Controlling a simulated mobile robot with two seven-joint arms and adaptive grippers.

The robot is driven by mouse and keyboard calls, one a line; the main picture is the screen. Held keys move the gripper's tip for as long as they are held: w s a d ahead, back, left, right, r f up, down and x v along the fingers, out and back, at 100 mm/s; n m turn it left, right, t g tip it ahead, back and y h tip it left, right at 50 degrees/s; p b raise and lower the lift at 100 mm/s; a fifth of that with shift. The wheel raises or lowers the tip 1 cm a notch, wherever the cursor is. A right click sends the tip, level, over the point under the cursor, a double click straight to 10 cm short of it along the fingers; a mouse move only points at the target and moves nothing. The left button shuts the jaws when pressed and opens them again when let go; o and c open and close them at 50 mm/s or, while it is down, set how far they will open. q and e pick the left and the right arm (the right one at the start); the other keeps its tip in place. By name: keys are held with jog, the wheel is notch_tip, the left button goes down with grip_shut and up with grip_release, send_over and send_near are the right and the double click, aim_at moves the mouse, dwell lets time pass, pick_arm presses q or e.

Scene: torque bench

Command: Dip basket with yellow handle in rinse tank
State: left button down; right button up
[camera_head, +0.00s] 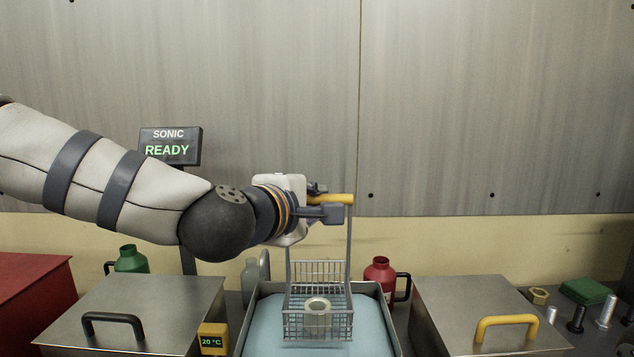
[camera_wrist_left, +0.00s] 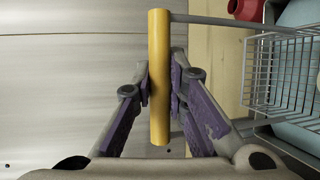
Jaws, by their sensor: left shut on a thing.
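My left gripper (camera_head: 325,209) is shut on the yellow handle (camera_head: 336,198) of the wire basket (camera_head: 317,326). The handle also shows between the fingers in the left wrist view (camera_wrist_left: 159,80). The basket hangs upright below the gripper and holds a pale ring-shaped metal part (camera_head: 317,313). It is over the open rinse tank (camera_head: 254,299), which holds light blue liquid (camera_head: 268,335). I cannot tell for sure whether the basket's bottom touches the liquid. My right gripper is not in view.
Lidded metal boxes stand left (camera_head: 150,305) and right (camera_head: 470,300) of the tank, with black and yellow lid handles. A sign (camera_head: 170,147) reads "SONIC READY". A green jug (camera_head: 131,260), a red jug (camera_head: 380,275) and several bolts stand behind or to the right.

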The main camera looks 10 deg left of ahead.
pick_arm(q)
jog(key=shift+w+f+b, duration=0.1)
jog(key=shift+f+b, duration=1.65)
jog(key=shift+f, duration=4.45)
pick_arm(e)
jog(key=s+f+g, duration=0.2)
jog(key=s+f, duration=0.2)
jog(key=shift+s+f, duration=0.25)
pick_arm(q)
notch_tip(320, 180, up, 11)
jog(key=p, duration=0.3)
jog(key=shift+f, duration=0.2)
jog(key=shift+r, duration=3)
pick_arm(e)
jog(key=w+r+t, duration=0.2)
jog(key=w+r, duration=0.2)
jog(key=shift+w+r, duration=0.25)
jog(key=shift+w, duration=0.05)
